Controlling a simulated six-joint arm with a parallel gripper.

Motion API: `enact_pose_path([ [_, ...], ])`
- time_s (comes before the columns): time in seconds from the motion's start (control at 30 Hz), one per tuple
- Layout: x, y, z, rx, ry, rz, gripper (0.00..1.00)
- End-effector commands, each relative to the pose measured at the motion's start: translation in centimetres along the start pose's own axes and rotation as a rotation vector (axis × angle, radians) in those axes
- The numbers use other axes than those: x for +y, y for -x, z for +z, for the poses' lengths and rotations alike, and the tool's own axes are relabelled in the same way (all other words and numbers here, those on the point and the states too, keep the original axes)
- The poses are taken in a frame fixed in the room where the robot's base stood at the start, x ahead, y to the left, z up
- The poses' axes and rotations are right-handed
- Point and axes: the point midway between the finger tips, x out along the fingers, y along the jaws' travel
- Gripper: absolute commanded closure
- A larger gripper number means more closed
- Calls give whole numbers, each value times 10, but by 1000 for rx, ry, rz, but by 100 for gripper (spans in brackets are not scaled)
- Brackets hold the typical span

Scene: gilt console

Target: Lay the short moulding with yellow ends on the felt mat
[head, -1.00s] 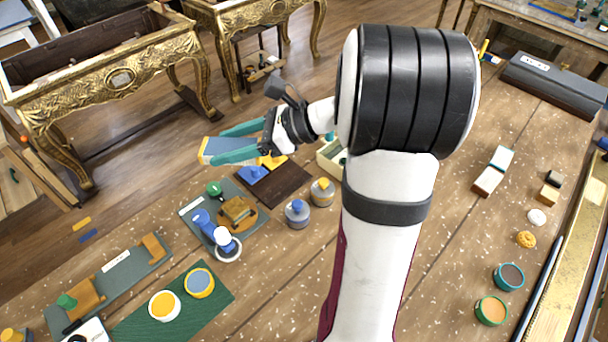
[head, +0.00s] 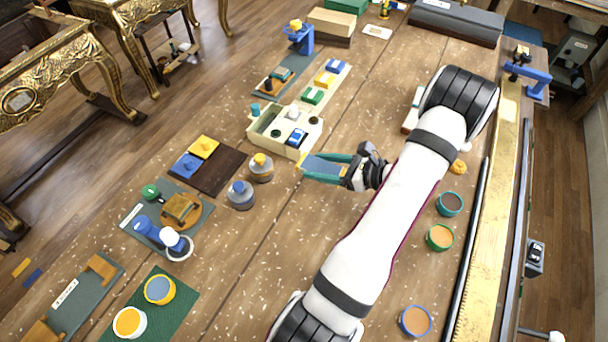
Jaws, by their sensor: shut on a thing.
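The short moulding (head: 322,166) is a blue-grey strip with a yellow end showing at its left tip. My gripper (head: 325,168) has its teal fingers shut on it and holds it near the middle of the bench, right of the cream box. Its other end is hidden in the gripper. A dark green mat (head: 182,308), which looks like the felt mat, lies at the lower left, well away from my gripper. It bears a yellow pot (head: 160,289) and a white pot with orange contents (head: 130,322).
A cream open box (head: 262,130) stands just left of my gripper. Small pots (head: 439,237) line the right. Bare bench (head: 270,260) lies between the green mat and my arm.

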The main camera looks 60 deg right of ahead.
Motion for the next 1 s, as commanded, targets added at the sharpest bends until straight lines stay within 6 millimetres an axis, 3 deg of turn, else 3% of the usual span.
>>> enact_pose_path([
  [0.1, 0, -34, -5, -1, -2, 4, 94],
  [0.23, -1, -52, -10, 0, -1, 1, 94],
  [0.3, -1, -59, -22, 0, -3, 1, 94],
  [0.47, -2, -68, -44, 0, -1, -1, 94],
  [0.8, -2, -69, -47, 0, 0, 0, 94],
  [0.83, -2, -69, -47, 0, 0, 0, 33],
  [0.9, -2, -69, -47, 0, 0, 0, 26],
  [1.0, -2, -69, -47, 0, 0, 0, 26],
])
